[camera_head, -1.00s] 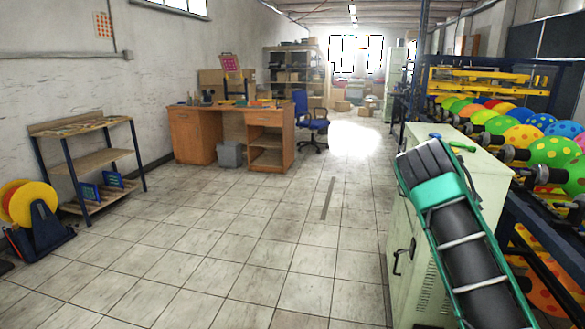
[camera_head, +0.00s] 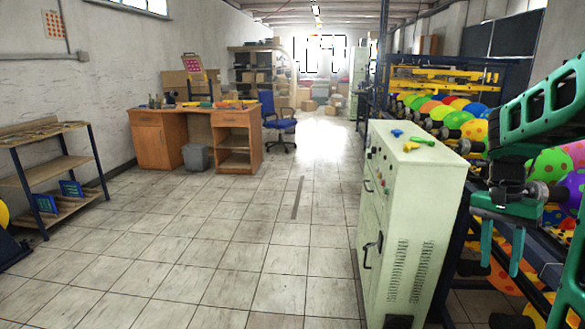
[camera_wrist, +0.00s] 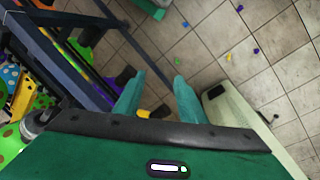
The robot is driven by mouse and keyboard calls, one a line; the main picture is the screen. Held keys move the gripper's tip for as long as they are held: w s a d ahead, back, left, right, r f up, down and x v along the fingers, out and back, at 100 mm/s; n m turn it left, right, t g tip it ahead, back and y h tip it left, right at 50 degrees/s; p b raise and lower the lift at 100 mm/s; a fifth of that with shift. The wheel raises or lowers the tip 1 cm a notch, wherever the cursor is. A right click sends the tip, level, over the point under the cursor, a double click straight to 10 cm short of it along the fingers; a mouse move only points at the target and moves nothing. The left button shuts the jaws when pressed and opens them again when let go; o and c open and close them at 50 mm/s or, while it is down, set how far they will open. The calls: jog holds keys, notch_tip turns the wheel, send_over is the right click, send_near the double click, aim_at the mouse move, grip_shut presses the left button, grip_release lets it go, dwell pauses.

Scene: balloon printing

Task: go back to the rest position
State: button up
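My gripper (camera_head: 501,248) hangs at the right in the head view, with its green fingers pointing down and a gap between them. It is to the right of the pale green cabinet (camera_head: 420,215) and in front of the balloon machine. In the wrist view my gripper (camera_wrist: 155,88) shows two green fingers spread apart, with nothing held between them. Part of my green arm fills the right edge of the head view.
Small blue, yellow and green pieces (camera_head: 421,141) lie on the cabinet top. The balloon machine (camera_head: 440,80) with dotted balloons (camera_head: 548,166) stands close to my arm. Small coloured bits (camera_wrist: 228,57) lie on the floor. The tiled floor left of the cabinet is clear.

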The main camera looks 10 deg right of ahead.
jog(key=s+a+f+n+t, duration=0.1)
jog(key=s+a+n, duration=0.2)
jog(key=s+a, duration=0.3)
jog(key=s+a+f+n+t+y, duration=0.1)
jog(key=s+a+n, duration=0.2)
jog(key=s+a, duration=0.3)
jog(key=s, duration=0.5)
jog(key=shift+f, duration=0.1)
